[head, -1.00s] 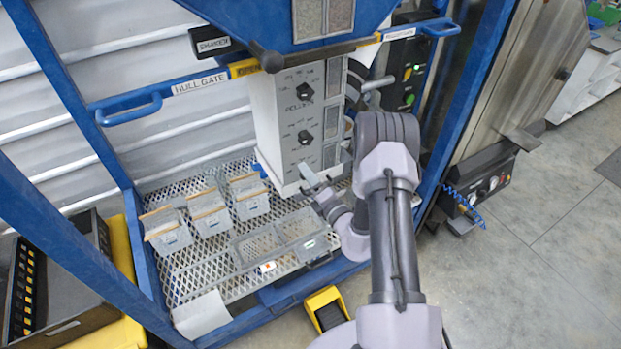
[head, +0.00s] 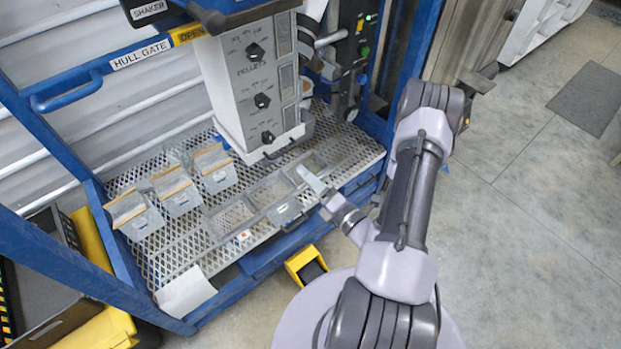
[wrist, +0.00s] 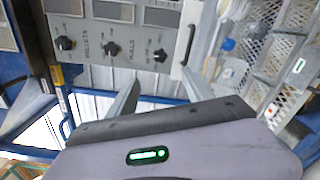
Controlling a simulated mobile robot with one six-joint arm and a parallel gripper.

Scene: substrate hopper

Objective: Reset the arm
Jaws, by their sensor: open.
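My gripper (head: 318,187) is in front of the hopper cabinet, over the front right of the mesh shelf, near the clear trays. In the wrist view my gripper (wrist: 155,85) has its two fingers apart, with nothing between them. The grey control box (head: 257,85) with black knobs hangs at the back; its knobs also show beyond the fingers in the wrist view (wrist: 110,45). My arm is bent and reaches in from the lower right.
Several small bins (head: 175,190) stand on the left of the mesh shelf (head: 170,250). Clear trays (head: 272,190) lie at its front. A blue frame post (head: 412,70) stands behind my arm. A yellow pedal (head: 306,264) is on the floor. Open floor (head: 530,220) lies to the right.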

